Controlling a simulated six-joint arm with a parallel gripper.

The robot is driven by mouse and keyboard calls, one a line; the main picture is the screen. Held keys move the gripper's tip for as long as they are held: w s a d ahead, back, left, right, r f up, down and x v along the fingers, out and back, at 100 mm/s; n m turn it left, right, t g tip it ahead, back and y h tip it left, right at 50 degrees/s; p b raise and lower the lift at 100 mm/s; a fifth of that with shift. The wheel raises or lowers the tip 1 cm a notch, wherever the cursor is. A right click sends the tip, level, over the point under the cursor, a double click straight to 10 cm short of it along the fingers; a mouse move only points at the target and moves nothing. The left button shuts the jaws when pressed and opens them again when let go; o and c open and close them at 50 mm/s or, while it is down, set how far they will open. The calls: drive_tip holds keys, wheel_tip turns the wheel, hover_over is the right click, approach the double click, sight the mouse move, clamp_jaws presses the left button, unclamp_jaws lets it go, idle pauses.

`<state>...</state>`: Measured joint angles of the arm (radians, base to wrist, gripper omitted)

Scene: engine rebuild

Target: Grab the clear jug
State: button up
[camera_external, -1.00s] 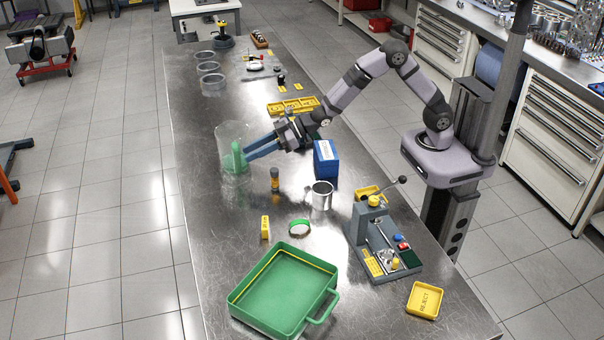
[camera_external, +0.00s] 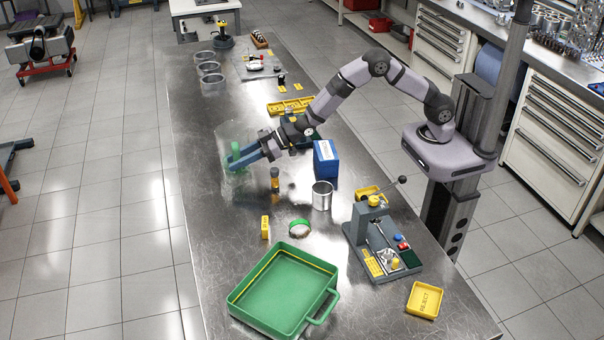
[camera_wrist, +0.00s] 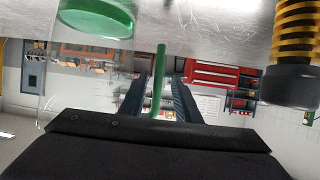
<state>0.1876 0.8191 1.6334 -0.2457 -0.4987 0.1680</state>
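The clear jug (camera_external: 228,135) has a see-through body and green parts, and stands at the left edge of the metal bench in the external view. In the wrist view its green handle (camera_wrist: 158,75) shows as an upright bar between my two fingers, with a visible gap on each side. A green disc (camera_wrist: 98,18) of the jug is at the upper left there. My gripper (camera_external: 222,157) is open, low at the jug, with its blue fingers on either side of the handle. The clear wall and fingers overlap, so contact is hard to tell.
A yellow and dark cylinder (camera_external: 275,179) stands close to my gripper, and shows at the right of the wrist view (camera_wrist: 298,35). A blue box (camera_external: 326,165) and a metal cup (camera_external: 322,196) stand to the right. A green tray (camera_external: 285,290) lies in front.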

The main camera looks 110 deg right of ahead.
clamp_jaws()
idle(0.5)
drive_tip(key=shift+r, duration=0.15)
